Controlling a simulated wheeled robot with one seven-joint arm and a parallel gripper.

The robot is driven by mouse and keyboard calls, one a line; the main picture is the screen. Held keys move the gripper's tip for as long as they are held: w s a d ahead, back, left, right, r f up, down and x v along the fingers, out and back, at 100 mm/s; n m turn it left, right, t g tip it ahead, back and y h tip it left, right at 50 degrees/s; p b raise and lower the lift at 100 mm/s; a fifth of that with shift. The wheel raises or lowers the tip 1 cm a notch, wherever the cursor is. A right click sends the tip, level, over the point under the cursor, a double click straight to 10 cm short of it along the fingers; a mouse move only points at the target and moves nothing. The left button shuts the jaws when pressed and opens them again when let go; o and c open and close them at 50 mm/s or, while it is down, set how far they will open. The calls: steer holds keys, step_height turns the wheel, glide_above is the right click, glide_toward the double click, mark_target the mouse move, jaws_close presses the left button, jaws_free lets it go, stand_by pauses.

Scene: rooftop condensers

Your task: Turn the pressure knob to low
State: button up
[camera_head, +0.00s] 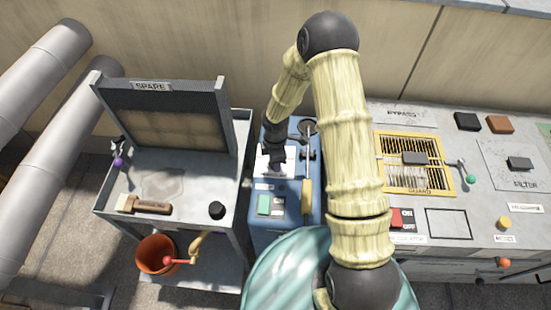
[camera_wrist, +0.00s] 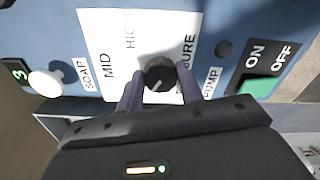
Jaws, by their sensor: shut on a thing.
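The pressure knob (camera_wrist: 159,74) is a round black knob on a white label plate (camera_wrist: 112,40) in the wrist view. The plate reads MID, part of HIGH and part of PRESSURE; any LOW mark is hidden or out of view. My gripper (camera_wrist: 160,92) has its two purple-grey fingers on either side of the knob and is shut on it. In the head view my gripper (camera_head: 276,155) reaches down to the blue pressure unit (camera_head: 262,240), and the knob is hidden there behind my arm's end.
The unit also has a white SOAP knob (camera_wrist: 45,83) and a green PUMP switch (camera_wrist: 259,87). A cart with a SPARE panel (camera_head: 150,86), a brush (camera_head: 145,205) and an orange bucket (camera_head: 157,255) stands left. A grey console (camera_head: 440,130) with a yellow guard (camera_head: 442,190) stands right.

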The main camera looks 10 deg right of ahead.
steer(key=shift+w+a, duration=0.1)
steer(key=o, duration=1)
step_height(320, 180, up, 18)
steer(key=p, duration=0.1)
steer(key=shift+f+p, duration=0.25)
steer(key=shift+p, duration=0.1)
steer(key=s+d+r+m+t+p, duration=0.1)
steer(key=s+d+r+m+p, duration=0.1)
steer(key=s+d+r+m, duration=0.2)
steer(key=s+d+r+m+t+p, duration=0.1)
steer(key=s+d+r+m+p, duration=0.2)
steer(key=s+r+m, duration=0.7)
steer(key=d+m, duration=0.2)
steer(key=m, duration=0.3)
steer(key=shift+s+d+t+p, duration=0.3)
steer(key=shift+s+p, duration=0.05)
